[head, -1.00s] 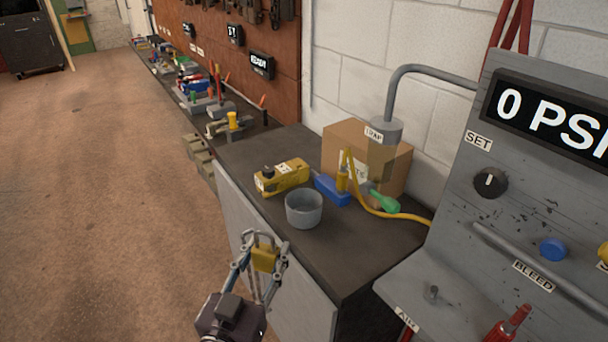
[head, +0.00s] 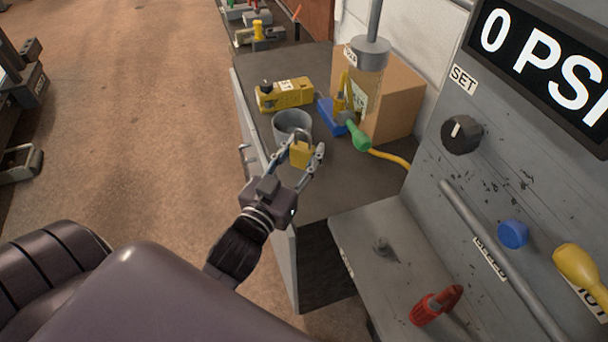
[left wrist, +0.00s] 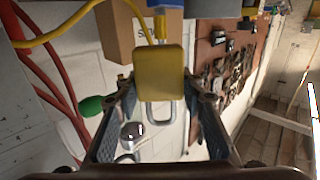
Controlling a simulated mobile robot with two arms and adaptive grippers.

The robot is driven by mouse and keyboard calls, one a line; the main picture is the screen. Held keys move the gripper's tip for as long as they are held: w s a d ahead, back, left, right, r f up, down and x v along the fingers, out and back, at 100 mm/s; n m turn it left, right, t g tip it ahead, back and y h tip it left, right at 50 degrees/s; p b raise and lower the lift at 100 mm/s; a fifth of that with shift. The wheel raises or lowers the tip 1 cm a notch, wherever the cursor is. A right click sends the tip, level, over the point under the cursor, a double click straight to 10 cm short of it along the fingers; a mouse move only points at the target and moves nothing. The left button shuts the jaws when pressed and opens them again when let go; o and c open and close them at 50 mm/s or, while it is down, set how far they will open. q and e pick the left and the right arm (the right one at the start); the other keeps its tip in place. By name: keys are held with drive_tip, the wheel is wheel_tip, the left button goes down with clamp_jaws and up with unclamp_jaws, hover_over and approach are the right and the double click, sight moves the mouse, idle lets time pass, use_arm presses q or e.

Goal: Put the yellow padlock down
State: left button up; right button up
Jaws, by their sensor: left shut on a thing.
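The yellow padlock (head: 301,156) is between the fingertips of my left gripper (head: 303,151), which is shut on it. In the head view it shows just in front of the grey cup (head: 291,124), over the dark bench top (head: 335,185) near its front edge. Its height above the bench is hard to tell. In the left wrist view the padlock (left wrist: 160,73) has its yellow body up and its grey shackle down in the picture, with a gripper finger on each side. My right gripper is not in view.
A yellow box-shaped device (head: 285,95), a blue object (head: 331,117), a green-handled tool (head: 357,136) and a cardboard box (head: 388,102) stand behind. A grey panel with a dial (head: 461,134) rises at right. The bench top right of the padlock is clear.

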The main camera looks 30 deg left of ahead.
use_arm(q)
wheel_tip(320, 180, down, 5)
drive_tip(key=shift+w+d, duration=0.15)
drive_tip(key=shift+f, duration=0.25)
wheel_tip(320, 180, down, 4)
drive_tip(key=shift+r+b, duration=0.15)
drive_tip(key=shift+b, duration=0.2)
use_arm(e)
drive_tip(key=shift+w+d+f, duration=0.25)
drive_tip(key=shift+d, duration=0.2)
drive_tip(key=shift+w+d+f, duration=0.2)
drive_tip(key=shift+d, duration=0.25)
use_arm(q)
drive_tip(key=o, duration=1.3)
drive_tip(key=shift+f, duration=0.2)
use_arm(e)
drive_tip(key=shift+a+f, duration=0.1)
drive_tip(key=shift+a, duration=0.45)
use_arm(q)
drive_tip(key=shift+r, duration=0.1)
